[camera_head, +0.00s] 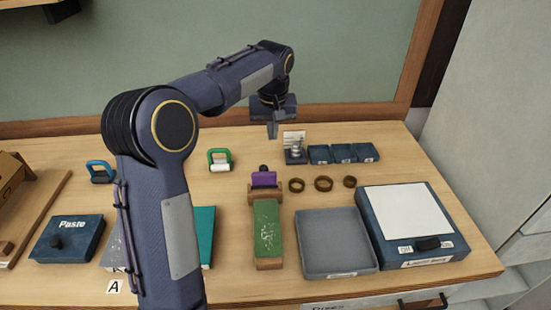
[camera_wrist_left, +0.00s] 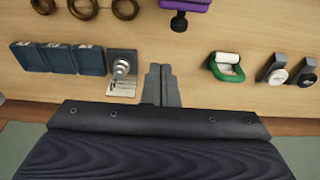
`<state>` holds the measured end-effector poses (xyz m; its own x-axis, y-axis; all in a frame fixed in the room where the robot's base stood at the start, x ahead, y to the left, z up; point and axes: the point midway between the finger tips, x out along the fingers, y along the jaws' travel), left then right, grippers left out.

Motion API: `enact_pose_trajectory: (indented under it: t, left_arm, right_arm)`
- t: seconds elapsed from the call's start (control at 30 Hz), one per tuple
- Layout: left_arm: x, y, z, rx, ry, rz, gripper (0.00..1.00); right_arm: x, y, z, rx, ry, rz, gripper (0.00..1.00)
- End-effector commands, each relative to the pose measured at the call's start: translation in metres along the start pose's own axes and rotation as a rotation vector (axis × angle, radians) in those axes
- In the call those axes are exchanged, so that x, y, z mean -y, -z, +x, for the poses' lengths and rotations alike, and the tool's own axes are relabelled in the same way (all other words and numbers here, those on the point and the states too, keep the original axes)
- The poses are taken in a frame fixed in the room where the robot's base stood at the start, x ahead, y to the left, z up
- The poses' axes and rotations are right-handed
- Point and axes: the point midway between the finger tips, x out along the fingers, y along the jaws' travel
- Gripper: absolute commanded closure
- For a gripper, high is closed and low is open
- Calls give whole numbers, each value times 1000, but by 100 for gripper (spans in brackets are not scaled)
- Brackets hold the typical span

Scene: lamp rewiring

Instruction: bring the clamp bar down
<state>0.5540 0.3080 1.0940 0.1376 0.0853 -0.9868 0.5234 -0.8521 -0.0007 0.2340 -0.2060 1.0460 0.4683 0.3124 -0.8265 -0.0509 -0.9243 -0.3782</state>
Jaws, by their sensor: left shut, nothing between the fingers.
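My left gripper (camera_head: 272,131) hangs at the back of the table, fingers pointing down, closed and empty. In the left wrist view its two grey fingers (camera_wrist_left: 161,72) lie together. Just beside them is a small metal post on a grey base (camera_wrist_left: 122,66), with a pale card by it; it also shows in the head view (camera_head: 295,152). A purple block (camera_head: 264,179) with a black knob sits at the far end of a green board (camera_head: 267,228) on a wooden base. No part is clearly recognisable as the clamp bar. My right gripper is not in view.
Small blue boxes (camera_head: 342,153) stand right of the post; several brown rings (camera_head: 323,184) lie nearer. A green-handled roller (camera_head: 219,159) is left. A grey tray (camera_head: 335,270) and a light box (camera_head: 441,250) fill the right. My left arm hides part of the table.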

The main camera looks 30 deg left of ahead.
Motion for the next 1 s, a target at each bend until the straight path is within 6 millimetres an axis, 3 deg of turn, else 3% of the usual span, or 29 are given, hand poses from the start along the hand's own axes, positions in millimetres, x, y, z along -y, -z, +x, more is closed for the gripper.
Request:
enact_pose_trajectory:
  t: [0.17,0.57,0.8,1.0]
  left_arm:
    - [0,0,16,3,1,1,100]
    - [1,-1,98,6,3,1,100]
    - [0,-30,87,0,-1,2,100]
    - [0,-38,86,0,-2,0,100]
  right_arm:
    - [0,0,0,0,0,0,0]
    - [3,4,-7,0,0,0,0]
    - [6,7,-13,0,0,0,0]
    - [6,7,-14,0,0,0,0]
